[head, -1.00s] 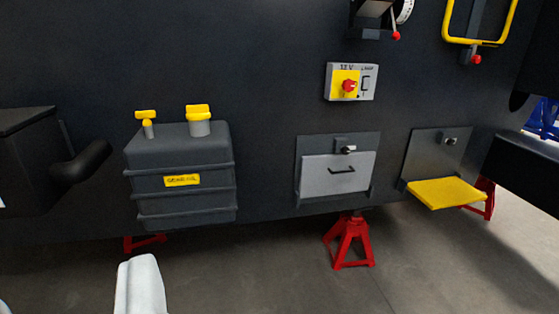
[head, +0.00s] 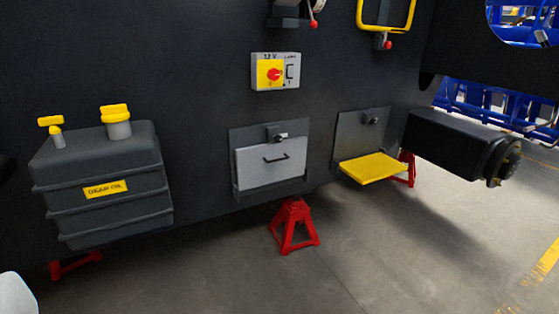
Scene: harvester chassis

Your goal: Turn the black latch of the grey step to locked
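The grey step (head: 271,168) is a flat grey panel with a black handle, set upright against a dark mounting plate on the chassis wall, near the middle of the head view. A small black latch (head: 276,137) sits above its top edge, with a pale patch beside it. It is too small to tell exactly how the latch is turned. My gripper is not in view, and nothing touches the step or latch.
To the right, a yellow step (head: 369,168) is folded out. Above is a 12 V box with a red switch (head: 274,74). A dark tank (head: 102,190) stands out at left. A red stand (head: 293,226) is below the grey step. The floor in front is clear.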

